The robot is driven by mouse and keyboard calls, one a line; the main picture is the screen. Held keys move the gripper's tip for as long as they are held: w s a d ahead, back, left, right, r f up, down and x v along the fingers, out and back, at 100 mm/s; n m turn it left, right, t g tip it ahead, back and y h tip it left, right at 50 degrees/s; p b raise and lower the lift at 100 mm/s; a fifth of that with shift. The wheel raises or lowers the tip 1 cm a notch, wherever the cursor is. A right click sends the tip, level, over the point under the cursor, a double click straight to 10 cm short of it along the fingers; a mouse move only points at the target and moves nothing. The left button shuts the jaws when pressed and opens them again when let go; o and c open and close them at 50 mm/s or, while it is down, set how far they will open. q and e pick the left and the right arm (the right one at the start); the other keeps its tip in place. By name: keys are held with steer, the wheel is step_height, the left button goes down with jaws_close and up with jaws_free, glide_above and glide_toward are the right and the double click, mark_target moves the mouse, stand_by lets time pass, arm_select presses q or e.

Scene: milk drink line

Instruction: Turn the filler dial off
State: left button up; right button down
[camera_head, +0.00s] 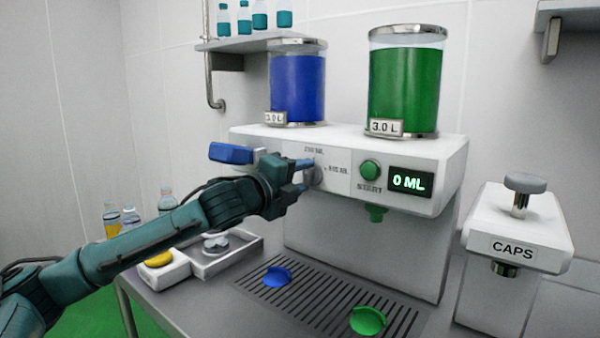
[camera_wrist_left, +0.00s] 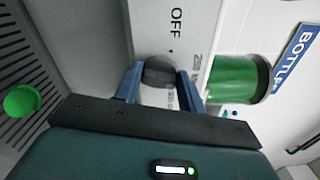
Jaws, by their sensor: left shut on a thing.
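The filler dial (camera_head: 315,175) is a grey knob on the front of the white filler machine (camera_head: 340,150). In the left wrist view the dial (camera_wrist_left: 160,72) sits between the two blue fingers of my left gripper (camera_wrist_left: 159,82), which are shut on its sides. The OFF label (camera_wrist_left: 175,22) shows on the panel beyond the dial. In the head view my left gripper (camera_head: 305,175) reaches the dial from the left and partly covers it. Which mark the dial points at I cannot tell. My right gripper is in neither view.
Right of the dial are the green start button (camera_head: 370,170) and a display (camera_head: 411,182) reading 0 ML. Blue (camera_head: 298,85) and green (camera_head: 405,90) tanks stand on top. A grated tray (camera_head: 330,300) with blue and green discs lies below. The caps machine (camera_head: 518,230) stands right.

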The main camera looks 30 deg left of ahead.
arm_select(q)
steer(key=n+p, duration=0.2)
steer(key=n, duration=1.1)
steer(key=shift+f+n+p, duration=0.1)
steer(key=shift+n+p, duration=0.2)
steer(key=shift+p, duration=0.05)
steer(key=shift+n, duration=0.5)
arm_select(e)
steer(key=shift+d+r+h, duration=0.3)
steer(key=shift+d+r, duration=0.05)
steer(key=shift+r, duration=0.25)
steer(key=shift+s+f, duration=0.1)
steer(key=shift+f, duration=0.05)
arm_select(q)
steer(key=o, duration=0.9)
steer(key=shift+w+d+f, duration=0.1)
steer(key=shift+d, duration=0.05)
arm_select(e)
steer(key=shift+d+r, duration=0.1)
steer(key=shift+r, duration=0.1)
